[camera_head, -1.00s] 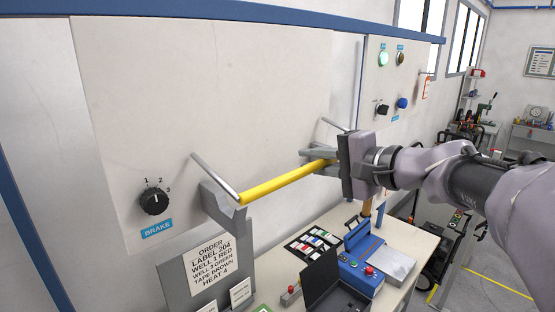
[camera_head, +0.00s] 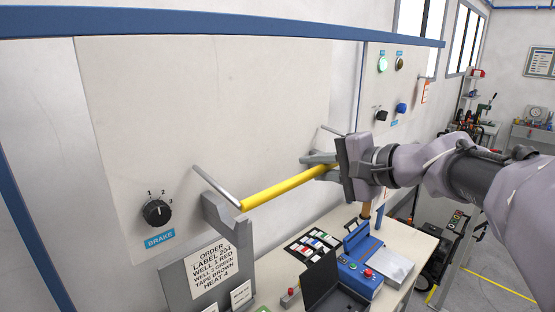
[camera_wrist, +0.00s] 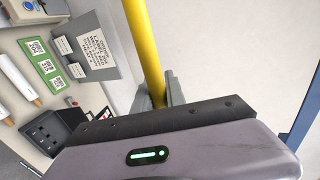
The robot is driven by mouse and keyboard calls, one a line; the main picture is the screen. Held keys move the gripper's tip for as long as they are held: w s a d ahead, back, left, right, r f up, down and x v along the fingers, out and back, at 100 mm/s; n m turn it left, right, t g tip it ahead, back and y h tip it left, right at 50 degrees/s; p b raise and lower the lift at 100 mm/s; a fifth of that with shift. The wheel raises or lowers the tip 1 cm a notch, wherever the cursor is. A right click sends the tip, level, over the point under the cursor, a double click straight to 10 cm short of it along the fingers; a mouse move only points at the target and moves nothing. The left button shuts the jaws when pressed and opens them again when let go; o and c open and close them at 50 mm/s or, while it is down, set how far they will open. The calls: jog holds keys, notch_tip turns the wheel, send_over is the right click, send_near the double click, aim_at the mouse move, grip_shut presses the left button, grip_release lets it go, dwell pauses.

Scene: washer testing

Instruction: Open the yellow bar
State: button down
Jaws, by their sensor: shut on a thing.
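The yellow bar (camera_head: 288,187) runs across the front of the pale panel, joined at its left end to a grey metal rod (camera_head: 217,187) that reaches back to the panel. My gripper (camera_head: 322,166) is at the right part of the bar, with its fingers closed around it. In the wrist view the yellow bar (camera_wrist: 148,50) runs down between the gripper fingers (camera_wrist: 158,97). The bar's right end is partly hidden behind my gripper.
A black BRAKE knob (camera_head: 157,213) is on the panel at left. An order sign (camera_head: 211,270) stands below the bar. A table (camera_head: 340,232) below holds a blue device (camera_head: 358,272) and an open black case (camera_head: 322,285). Free air lies in front of the panel.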

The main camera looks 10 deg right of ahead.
notch_tip(320, 180, up, 8)
jog(key=w+g+h+p, duration=0.1)
jog(key=p, duration=0.2)
jog(key=shift+a+r, duration=0.25)
jog(key=shift+a, duration=0.1)
dwell(1.2)
jog(key=c, duration=1.4)
grip_release()
jog(key=shift+o, duration=0.2)
